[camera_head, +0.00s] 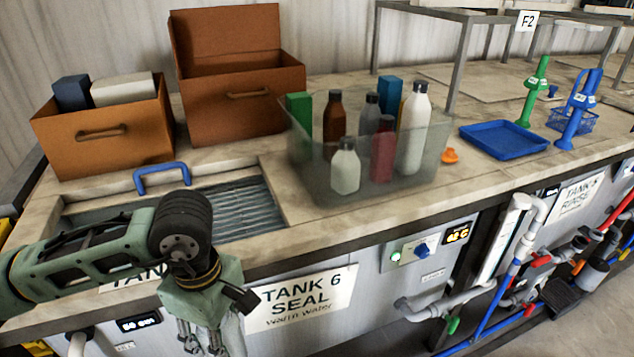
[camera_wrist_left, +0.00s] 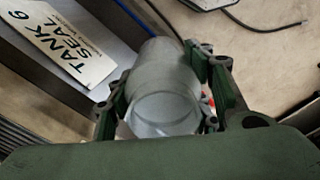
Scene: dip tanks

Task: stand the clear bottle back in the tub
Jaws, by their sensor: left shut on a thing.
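The clear bottle (camera_wrist_left: 163,85) is between the fingers of my left gripper (camera_wrist_left: 165,92), which is shut on it; one round end of the bottle faces the wrist camera. In the head view my left gripper (camera_head: 208,343) is low at the bottom edge, in front of the counter, and the bottle (camera_head: 234,336) shows only in part beside the fingers. The see-through tub (camera_head: 428,158) stands on the counter, up and to the right of the gripper. It holds several bottles and boxes. My right gripper is in neither view.
A sunken tank with a ribbed cover (camera_head: 245,207) and a blue handle (camera_head: 161,178) lies left of the tub. Brown boxes (camera_head: 105,140) stand behind it. An orange object (camera_head: 450,156) and a blue tray (camera_head: 503,139) lie right of the tub.

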